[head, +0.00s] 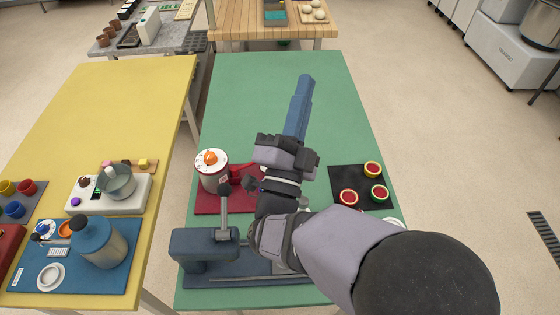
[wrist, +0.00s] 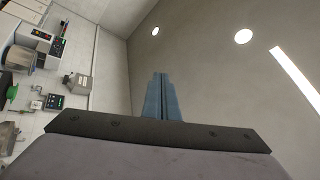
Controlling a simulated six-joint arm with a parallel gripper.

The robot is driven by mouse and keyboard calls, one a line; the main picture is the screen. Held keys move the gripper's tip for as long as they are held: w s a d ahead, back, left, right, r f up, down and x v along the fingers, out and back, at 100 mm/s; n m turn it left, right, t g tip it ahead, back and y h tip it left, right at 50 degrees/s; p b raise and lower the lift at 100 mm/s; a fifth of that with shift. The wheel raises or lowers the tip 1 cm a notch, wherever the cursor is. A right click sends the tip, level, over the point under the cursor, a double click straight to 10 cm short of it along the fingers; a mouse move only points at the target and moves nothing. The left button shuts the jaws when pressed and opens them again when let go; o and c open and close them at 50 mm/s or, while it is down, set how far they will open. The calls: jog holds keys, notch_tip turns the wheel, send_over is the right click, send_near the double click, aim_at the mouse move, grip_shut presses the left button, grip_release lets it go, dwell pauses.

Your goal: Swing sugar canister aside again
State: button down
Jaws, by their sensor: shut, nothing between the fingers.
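A round red-and-white canister (head: 213,181), with a white top and an orange piece on it, stands at the left of a red mat (head: 212,203) on the green table. I cannot read a label that marks it as sugar. A grey bar (head: 224,208) runs from beside it to a blue block (head: 205,247) at the near left; I cannot tell if they join. My gripper (head: 304,82) has long blue fingers, shut and empty, above the table, right of and beyond the canister. In the wrist view the shut fingers (wrist: 158,78) point up against wall and ceiling. My arm hides part of the red mat.
A black mat (head: 347,179) with several small red and green cups lies right of my arm. The far green tabletop (head: 250,75) is clear.

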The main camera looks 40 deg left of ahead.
jog(key=s+d+f+n+g+h+b, duration=0.1)
jog(key=s+f+n+g+b, duration=0.15)
jog(key=f+n, duration=0.55)
jog(key=s+d+f+n+g+h+b, duration=0.1)
jog(key=s+f+n+g+h, duration=0.2)
jog(key=f, duration=1)
jog(key=s+d+f+n+g+b, duration=0.15)
jog(key=f+n+g, duration=0.35)
jog(key=f, duration=0.5)
jog(key=s+a+r+n+t+y+p, duration=0.25)
jog(key=s+n, duration=0.45)
jog(key=n, duration=0.7)
jog(key=w+d+p+x, duration=0.1)
jog(key=p+x, duration=0.2)
jog(key=x, duration=1.7)
jog(key=shift+d+r, duration=0.15)
jog(key=shift+r, duration=0.05)
jog(key=shift+s+h, duration=0.1)
jog(key=shift+h, duration=0.15)
